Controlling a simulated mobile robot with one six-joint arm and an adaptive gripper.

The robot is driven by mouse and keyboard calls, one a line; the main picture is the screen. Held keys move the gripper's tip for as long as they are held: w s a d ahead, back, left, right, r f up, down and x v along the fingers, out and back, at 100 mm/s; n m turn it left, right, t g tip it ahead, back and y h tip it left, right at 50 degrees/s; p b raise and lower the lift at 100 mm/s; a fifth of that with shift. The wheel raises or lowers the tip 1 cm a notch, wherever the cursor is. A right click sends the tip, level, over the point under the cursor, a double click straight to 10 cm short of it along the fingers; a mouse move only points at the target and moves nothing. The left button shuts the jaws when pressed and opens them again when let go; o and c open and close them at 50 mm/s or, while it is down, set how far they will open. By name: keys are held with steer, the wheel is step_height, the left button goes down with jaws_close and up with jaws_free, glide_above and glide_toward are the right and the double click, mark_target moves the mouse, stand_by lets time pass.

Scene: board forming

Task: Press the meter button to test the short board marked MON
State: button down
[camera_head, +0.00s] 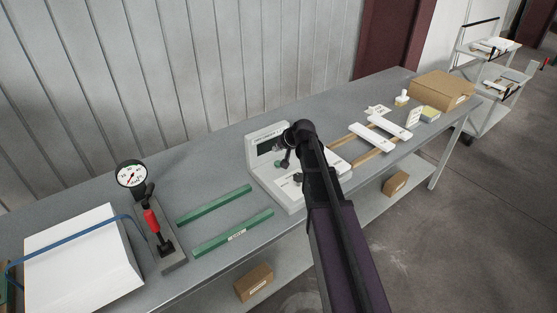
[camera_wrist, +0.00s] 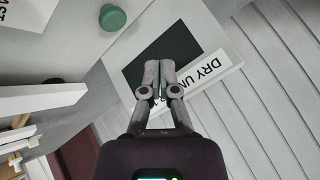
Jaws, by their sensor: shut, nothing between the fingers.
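The meter (camera_head: 264,181) is a white L-shaped unit with a dark display, partly hidden behind my arm. Its green round button (camera_wrist: 112,18) shows at the top of the wrist view, on the pale face beside the dark display (camera_wrist: 150,50). My gripper (camera_wrist: 159,68) is shut and empty, with its fingertips in front of the display and apart from the button in the picture. Lettering starting "DRY UN" shows on the meter (camera_wrist: 209,72). I cannot read the mark MON on any board, and my arm hides part of the meter's base.
Two white boards (camera_head: 372,137) lie across wooden strips right of the meter. Green rails (camera_head: 233,233), a dial gauge stand (camera_head: 131,175) and a white block (camera_head: 82,262) are on the left. A cardboard box (camera_head: 441,91) sits at the far right. A corrugated wall runs behind.

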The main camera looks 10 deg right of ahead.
mark_target(276, 162)
steer(key=shift+m+t, duration=0.3)
steer(key=shift+t, duration=0.2)
steer(key=w, duration=0.1)
steer(key=w+d+r, duration=0.1)
steer(key=w+r, duration=0.1)
steer(key=shift+w+d, duration=0.15)
steer(key=shift+d, duration=0.1)
steer(key=shift+f, duration=0.25)
step_height(276, 162, down, 8)
steer(key=b, duration=0.8)
steer(key=shift+f, duration=0.25)
steer(key=shift+b, duration=0.3)
stand_by(0.6)
steer(key=shift+f+b, duration=0.3)
steer(key=shift+f, duration=0.1)
steer(key=shift+f+b, duration=0.5)
steer(key=shift+b, duration=0.05)
stand_by(1.0)
steer(key=shift+r, duration=0.1)
stand_by(0.3)
steer(key=shift+r+p, duration=0.85)
steer(key=shift+p, duration=0.1)
